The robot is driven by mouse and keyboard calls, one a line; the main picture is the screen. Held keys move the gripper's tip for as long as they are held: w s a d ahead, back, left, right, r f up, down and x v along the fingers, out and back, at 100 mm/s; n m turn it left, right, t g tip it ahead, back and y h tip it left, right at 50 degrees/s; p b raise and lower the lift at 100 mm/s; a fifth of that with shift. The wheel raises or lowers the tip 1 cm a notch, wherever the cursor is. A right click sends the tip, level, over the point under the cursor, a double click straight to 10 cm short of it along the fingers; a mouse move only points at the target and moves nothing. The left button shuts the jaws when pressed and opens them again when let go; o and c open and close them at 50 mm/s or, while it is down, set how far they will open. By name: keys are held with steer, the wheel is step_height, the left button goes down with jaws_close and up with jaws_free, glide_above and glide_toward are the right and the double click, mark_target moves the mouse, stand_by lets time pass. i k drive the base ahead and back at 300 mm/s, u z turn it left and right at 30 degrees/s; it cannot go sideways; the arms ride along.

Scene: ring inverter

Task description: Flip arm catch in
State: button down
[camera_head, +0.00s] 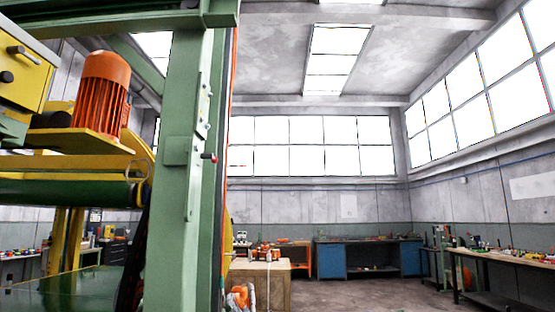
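A green machine column (179,170) stands upright left of centre. My gripper is not in view.
Left of the column are an orange motor (103,88), a yellow box (25,75) and a green roller (70,192). A wooden crate (275,285) stands right of the column. Workbenches line the far and right walls; open floor (370,290) lies between.

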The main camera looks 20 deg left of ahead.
mark_target(204, 156)
steer(key=z, duration=0.15)
steer(key=i, duration=0.8)
steer(key=u, duration=0.55)
steer(key=i, duration=0.8)
steer(key=u, duration=1)
steer(key=i, duration=0.35)
steer(key=u, duration=0.3)
